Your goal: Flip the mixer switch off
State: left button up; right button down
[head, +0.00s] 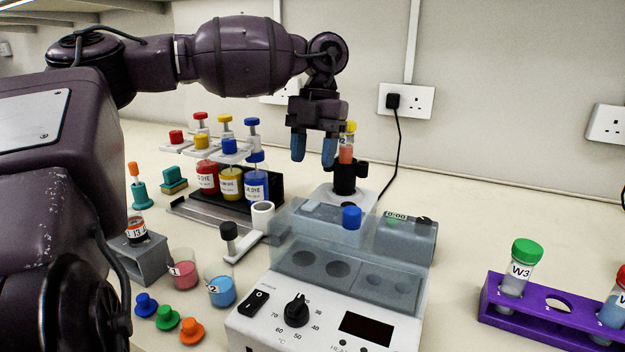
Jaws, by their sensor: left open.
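The mixer (345,180) stands behind the heater block, with a white base and a black cup on top. A tube of orange liquid (346,154) with a yellow cap stands upright in the cup, labelled 2. The base is partly hidden by the heater block's clear lid, and I cannot make out the mixer's switch. My left gripper (314,150) points down with its two blue fingers apart and nothing between them. Its right finger is close beside the tube; I cannot tell whether they touch. My right gripper is not in view.
The heater block (385,328) stands in front, with a rocker switch, a dial and a lid with a blue knob (352,217). A dye rack (274,190) is left of the mixer. A black cable (398,150) runs to the wall. A purple rack (485,309) is at right.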

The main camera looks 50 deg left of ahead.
pick_arm(q)
jog(key=v, duration=0.2)
jog(key=shift+w+a+r, duration=0.1)
jog(key=shift+w+r, duration=0.05)
jog(key=shift+r, duration=0.25)
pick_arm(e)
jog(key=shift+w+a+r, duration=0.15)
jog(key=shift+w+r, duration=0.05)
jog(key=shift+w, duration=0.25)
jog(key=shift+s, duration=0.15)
